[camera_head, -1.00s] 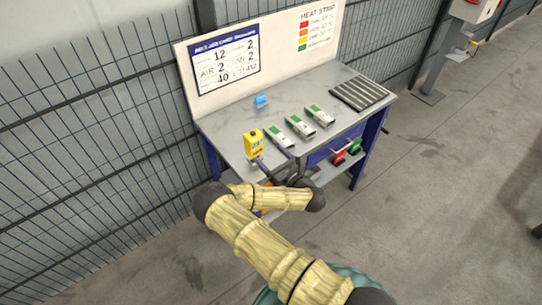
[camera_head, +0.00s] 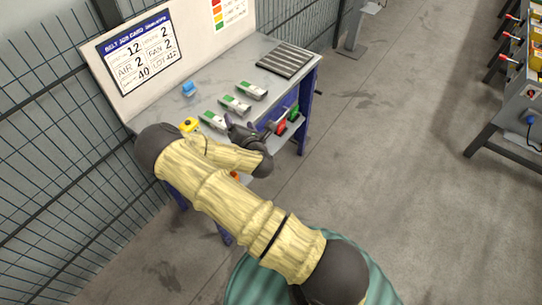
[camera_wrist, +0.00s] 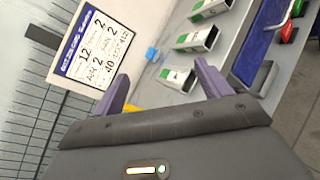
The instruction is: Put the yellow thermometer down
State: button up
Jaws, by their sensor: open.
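The yellow thermometer (camera_head: 189,125) is at the near left part of the grey table (camera_head: 160,108). In the head view my arm hides all but its top part. In the wrist view only a sliver of yellow (camera_wrist: 132,107) shows beside the left finger. In the wrist view both purple fingers (camera_wrist: 163,72) are spread apart. I cannot see the thermometer's base in the current frames.
Several white-and-green devices (camera_head: 235,103) lie in a row on the table. A small blue object (camera_head: 188,88) is behind them, and a dark slotted rack (camera_head: 284,59) is at the right end. A board (camera_head: 138,52) stands at the back. Red and green knobs (camera_head: 281,126) are at the front.

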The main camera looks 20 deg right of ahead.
jog(key=s+d+r+m+g+h, duration=0.2)
jog(key=s+d+m+g+h, duration=0.35)
jog(key=m, duration=1.05)
jog(key=s+a+r+m+g+y, duration=0.2)
jog(key=s+r+m+g, duration=0.2)
jog(key=s, duration=0.7)
jog(key=s+a+r+m+g+y, duration=0.2)
jog(key=s+r+m+g+y, duration=0.1)
jog(key=s+r+m, duration=0.5)
jog(key=s+r+g, duration=0.1)
jog(key=s, duration=0.1)
jog(key=shift+s, duration=0.35)
